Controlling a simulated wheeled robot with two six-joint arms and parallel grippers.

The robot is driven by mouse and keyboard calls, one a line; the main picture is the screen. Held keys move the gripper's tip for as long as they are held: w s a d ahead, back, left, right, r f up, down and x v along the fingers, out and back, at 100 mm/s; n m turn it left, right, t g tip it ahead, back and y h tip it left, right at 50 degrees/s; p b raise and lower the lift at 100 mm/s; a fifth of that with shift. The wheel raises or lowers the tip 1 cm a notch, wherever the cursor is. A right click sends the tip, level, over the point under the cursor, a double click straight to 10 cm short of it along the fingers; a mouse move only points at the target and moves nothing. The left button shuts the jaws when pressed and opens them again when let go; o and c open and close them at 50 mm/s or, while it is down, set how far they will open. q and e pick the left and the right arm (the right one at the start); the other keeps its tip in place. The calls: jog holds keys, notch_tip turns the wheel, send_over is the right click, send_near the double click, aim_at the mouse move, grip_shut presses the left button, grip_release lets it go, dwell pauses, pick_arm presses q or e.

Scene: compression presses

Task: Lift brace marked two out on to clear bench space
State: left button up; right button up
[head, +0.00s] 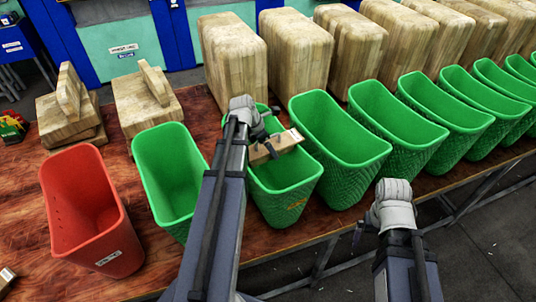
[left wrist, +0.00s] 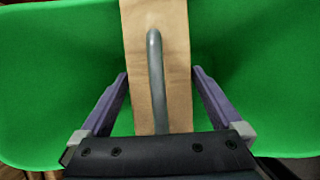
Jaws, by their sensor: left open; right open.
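My right gripper (head: 362,224) is open and empty, low in front of the green bins and away from the brace.
A red bin (head: 86,205) and a green bin (head: 168,165) stand to the left, several green bins to the right. Large wooden blocks (head: 232,60) line the back. Wooden pieces (head: 72,105) sit at the back left. Bare bench (head: 22,205) shows left of the red bin.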

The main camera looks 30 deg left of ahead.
pick_arm(q)
grip_shut()
dwell(0.8)
